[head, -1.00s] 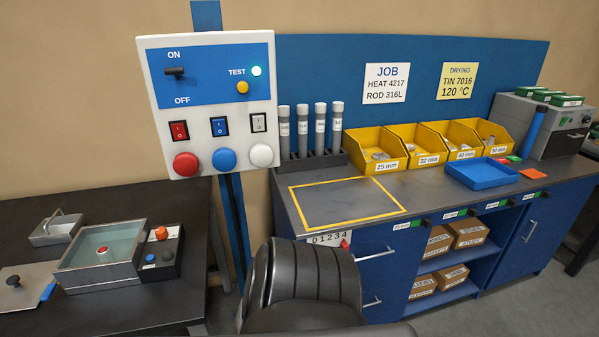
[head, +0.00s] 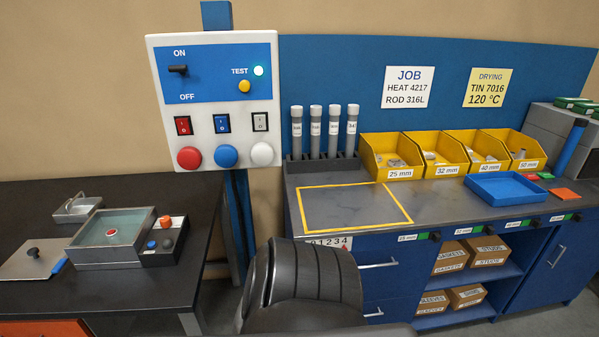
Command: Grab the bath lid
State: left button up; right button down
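The bath (head: 108,241) is a grey metal box with a clear greenish inside, on the dark table at the left of the head view. A small red round piece (head: 112,233) shows in its middle. A flat grey lid (head: 33,259) with a black knob lies on the table to the left of the bath, with a blue strip at its right edge. Neither of my grippers is in view.
A control box with orange and blue knobs (head: 165,241) adjoins the bath's right side. A small metal tray (head: 77,209) sits behind it. A black chair (head: 305,285) stands before the blue workbench. A switch panel (head: 217,100) stands between table and bench.

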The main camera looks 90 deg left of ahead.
aim_at(36, 260)
jog(key=u, duration=2.3)
